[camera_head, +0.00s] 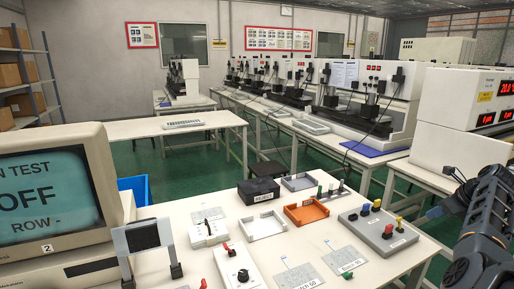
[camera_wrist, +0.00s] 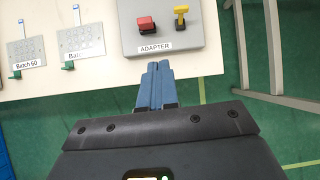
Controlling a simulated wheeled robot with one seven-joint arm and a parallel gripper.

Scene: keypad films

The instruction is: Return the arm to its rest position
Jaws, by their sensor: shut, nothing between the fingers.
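My gripper (camera_wrist: 156,85) has its two blue fingers pressed together in the wrist view, with nothing between them. It is past the table's edge, just below the grey adapter block (camera_wrist: 166,38), and appears apart from it. In the head view my dark arm comes in at the right edge, with the blue fingertips (camera_head: 434,212) beside the table's right side. The adapter block (camera_head: 362,229) carries red, yellow and blue plugs. Two keypad films, one labelled Batch 60 (camera_head: 292,277) and another (camera_head: 344,260), lie flat on the white table (camera_head: 183,212).
A monitor (camera_head: 52,195) reading OFF stands at left. A bench with a white instrument (camera_head: 462,118) stands behind my arm. Green floor shows right of the table.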

